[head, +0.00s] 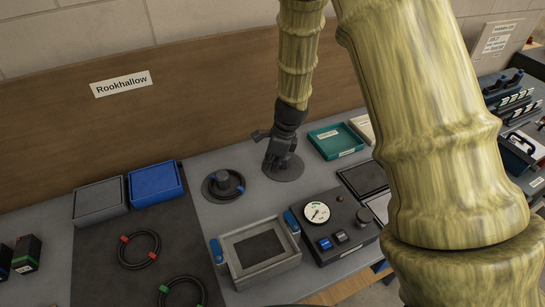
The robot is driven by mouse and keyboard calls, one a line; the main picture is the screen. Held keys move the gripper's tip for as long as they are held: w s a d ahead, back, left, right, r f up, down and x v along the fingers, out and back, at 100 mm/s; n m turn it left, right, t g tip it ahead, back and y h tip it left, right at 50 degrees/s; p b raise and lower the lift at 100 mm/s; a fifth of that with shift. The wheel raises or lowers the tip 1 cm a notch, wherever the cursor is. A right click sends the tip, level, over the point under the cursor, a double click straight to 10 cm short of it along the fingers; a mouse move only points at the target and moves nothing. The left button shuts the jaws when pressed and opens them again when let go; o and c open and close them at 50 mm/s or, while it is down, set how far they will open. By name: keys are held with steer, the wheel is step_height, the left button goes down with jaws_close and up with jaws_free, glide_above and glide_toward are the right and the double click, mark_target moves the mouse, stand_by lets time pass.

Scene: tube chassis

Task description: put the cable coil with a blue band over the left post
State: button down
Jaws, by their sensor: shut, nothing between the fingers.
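The cable coil with a blue band (240,190) is a dark ring lying around the left post (224,180). The post is a short dark knob on a round base, and the coil lies low around it, with its blue band at the right. My gripper (282,165) is to the right of this post, apart from the coil, pointing down over another round dark base (292,176). It is shut and empty. It hides the middle of that base, so I cannot tell whether a post stands there.
A red-banded coil (154,238) and a green-banded coil (203,292) lie on the dark mat (180,232). A grey bin (99,200) and a blue bin (155,182) stand behind. A grey tray (285,267) and gauge box (334,251) are in front; a teal tray (336,142) is right.

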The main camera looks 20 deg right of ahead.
mark_target(253, 181)
steer(key=p+x, duration=0.1)
steer(key=x, duration=0.4)
steer(key=shift+a, duration=0.1)
steer(key=a+p, duration=0.1)
steer(key=w+a+p, duration=0.1)
steer(key=a, duration=0.1)
steer(key=shift+w+a, duration=0.15)
steer(key=shift+w, duration=0.1)
steer(key=shift+w+a+f, duration=0.1)
steer(key=shift+w, duration=0.05)
steer(key=shift+a, duration=0.1)
